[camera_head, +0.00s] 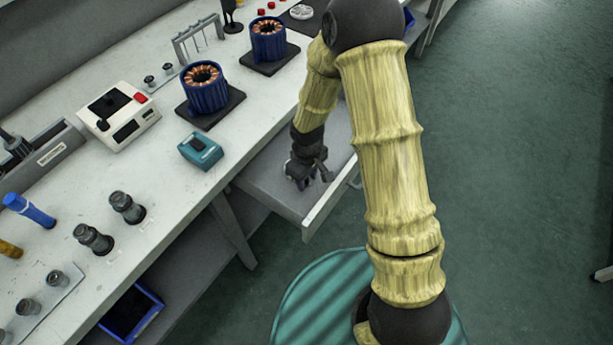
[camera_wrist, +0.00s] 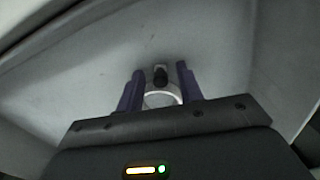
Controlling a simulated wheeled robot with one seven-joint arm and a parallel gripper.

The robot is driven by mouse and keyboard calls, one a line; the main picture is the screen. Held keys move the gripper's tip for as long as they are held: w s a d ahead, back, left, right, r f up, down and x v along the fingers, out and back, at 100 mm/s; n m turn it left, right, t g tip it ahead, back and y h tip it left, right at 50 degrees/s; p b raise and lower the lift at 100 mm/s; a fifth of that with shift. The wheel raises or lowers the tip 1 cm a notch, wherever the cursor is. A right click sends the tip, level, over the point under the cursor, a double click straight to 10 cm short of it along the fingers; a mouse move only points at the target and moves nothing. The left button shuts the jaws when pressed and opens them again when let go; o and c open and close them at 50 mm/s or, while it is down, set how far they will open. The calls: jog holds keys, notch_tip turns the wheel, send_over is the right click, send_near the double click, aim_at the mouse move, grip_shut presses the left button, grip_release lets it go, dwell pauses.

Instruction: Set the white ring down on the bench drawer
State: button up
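The open bench drawer (camera_head: 262,178) sticks out from the bench's front edge, and its pale floor (camera_wrist: 105,65) fills most of the wrist view. My gripper (camera_head: 300,180) points down into the drawer. In the wrist view the white ring (camera_wrist: 162,99) sits between the two purple fingers of my gripper (camera_wrist: 160,72), filling the gap with a finger against each side. A small black piece shows at the ring's far edge. I cannot tell whether the ring touches the drawer floor.
On the bench (camera_head: 165,205) stand a teal device (camera_head: 201,150), two blue motor stators, a white control box (camera_head: 118,116) and several dark fittings. A blue bin (camera_head: 131,312) sits below. Green floor is clear at right.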

jog(key=shift+r, duration=0.1)
notch_tip(320, 180, up, 12)
jog(key=p, duration=0.2)
jog(key=shift+d+r, duration=0.1)
dwell(0.7)
jog(key=s+d+r+m+t, duration=0.2)
jog(key=s+d+r+m, duration=0.7)
jog(key=d, duration=0.3)
jog(key=shift+s+d+r+t, duration=0.2)
jog(key=shift+s+t, duration=0.1)
jog(key=shift+s, duration=0.1)
